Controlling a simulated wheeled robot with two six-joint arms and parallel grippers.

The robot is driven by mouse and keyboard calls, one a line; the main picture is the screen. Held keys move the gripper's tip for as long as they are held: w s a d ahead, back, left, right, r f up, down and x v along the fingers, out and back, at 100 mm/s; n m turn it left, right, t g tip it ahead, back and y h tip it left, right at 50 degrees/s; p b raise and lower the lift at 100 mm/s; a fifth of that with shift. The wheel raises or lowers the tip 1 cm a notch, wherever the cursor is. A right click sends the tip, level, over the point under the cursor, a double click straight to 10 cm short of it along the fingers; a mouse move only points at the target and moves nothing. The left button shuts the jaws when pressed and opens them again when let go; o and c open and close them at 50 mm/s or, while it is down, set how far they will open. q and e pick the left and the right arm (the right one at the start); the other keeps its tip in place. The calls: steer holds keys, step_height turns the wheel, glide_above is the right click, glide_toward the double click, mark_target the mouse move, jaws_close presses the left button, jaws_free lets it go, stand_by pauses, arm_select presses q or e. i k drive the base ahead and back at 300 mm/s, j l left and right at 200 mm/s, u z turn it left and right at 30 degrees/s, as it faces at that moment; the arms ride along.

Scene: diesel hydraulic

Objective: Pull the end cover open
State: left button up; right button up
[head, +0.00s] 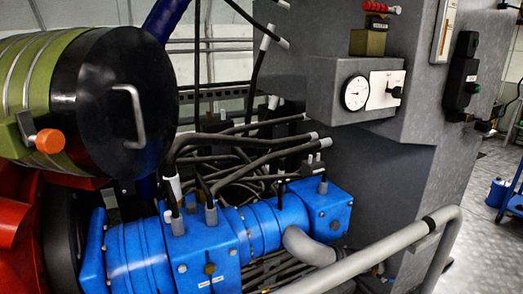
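The end cover (97,103) is a black round disc on the end of the green ribbed cylinder (33,82) at the upper left of the head view. A pale grey bar handle (140,118) stands upright on the right part of its face. The cover sits against the cylinder's end; I see no clear gap between them. An orange knob (49,140) on a small metal bracket sits on the cylinder's side, left of the cover. Neither of my grippers is in view, and nothing touches the handle.
Blue pump housings (140,255) with dark hoses (245,135) stand below and right of the cover. A grey cabinet (385,170) with a white gauge (355,93) is at the right. A grey handrail (385,248) crosses the lower right. Red machinery (18,215) lies below the cylinder.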

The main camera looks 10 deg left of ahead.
mark_target(115, 96)
steer(key=l+u, duration=0.15)
steer(key=u, duration=0.25)
steer(key=l+u, duration=0.15)
steer(key=u, duration=0.2)
